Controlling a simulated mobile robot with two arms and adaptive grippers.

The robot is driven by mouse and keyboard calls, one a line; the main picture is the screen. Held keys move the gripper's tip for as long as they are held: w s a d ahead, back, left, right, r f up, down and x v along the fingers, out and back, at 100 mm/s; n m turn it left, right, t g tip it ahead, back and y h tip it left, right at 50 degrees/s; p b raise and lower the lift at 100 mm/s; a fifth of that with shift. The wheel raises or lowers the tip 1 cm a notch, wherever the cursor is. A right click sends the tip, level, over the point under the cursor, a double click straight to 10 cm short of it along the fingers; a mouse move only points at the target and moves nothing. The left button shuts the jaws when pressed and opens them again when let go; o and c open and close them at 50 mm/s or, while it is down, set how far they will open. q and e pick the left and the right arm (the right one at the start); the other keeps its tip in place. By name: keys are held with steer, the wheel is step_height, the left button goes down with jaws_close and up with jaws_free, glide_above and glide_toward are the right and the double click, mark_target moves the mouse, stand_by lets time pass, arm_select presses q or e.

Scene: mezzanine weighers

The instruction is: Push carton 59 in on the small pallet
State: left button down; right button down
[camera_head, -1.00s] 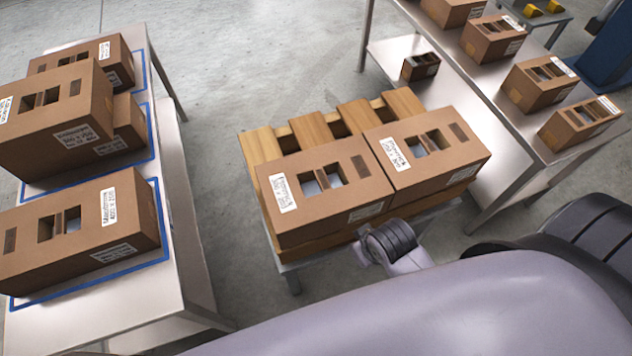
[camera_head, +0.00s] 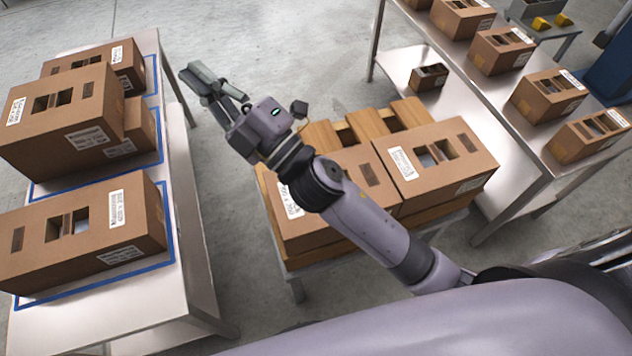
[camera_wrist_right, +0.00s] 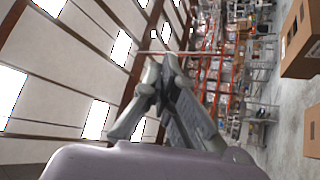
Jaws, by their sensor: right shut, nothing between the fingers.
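Two brown cartons lie side by side on the small wooden pallet (camera_head: 410,113). The right carton (camera_head: 470,155) is fully visible. The left carton (camera_head: 300,232) is partly hidden by my right arm. I cannot read which one is number 59. Bare slats show behind both cartons. My right gripper (camera_head: 207,82) is shut and empty. It is held in the air, up and left of the pallet, between the pallet and the left table. Its fingers also show in the wrist view (camera_wrist_right: 158,78), with nothing between them. My left gripper is not in view.
The left table (camera_head: 190,225) carries several cartons in blue-outlined areas. A metal table (camera_head: 510,165) at the right holds a row of smaller cartons, with a small box (camera_head: 428,77) on its lower shelf. Bare floor lies between the left table and the pallet.

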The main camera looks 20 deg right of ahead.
steer(key=s+a+f+n+g+y, duration=0.1)
steer(key=s+a+n+g+y, duration=0.3)
steer(key=s+a+n+g, duration=0.45)
steer(key=s+a+f+n+g+y, duration=0.1)
steer(key=s+a+n+g+y, duration=0.3)
steer(key=n+g, duration=0.8)
step_height(320, 180, down, 15)
steer(key=s+n+g+h, duration=0.2)
steer(key=n+g+h, duration=0.1)
steer(key=n+h, duration=0.75)
steer(key=w+d+f+t+h, duration=0.2)
steer(key=w+d+f+h, duration=0.3)
steer(key=d+f+h, duration=0.4)
steer(key=w+d+r+t+h, duration=0.1)
steer(key=w+d+h, duration=0.25)
steer(key=d, duration=0.45)
steer(key=w+d+r+t+h, duration=0.1)
steer(key=w+d+r+h, duration=0.2)
steer(key=d, duration=0.5)
steer(key=x, duration=0.7)
steer(key=w+x, duration=0.1)
steer(key=x, duration=0.2)
steer(key=shift+f, duration=0.4)
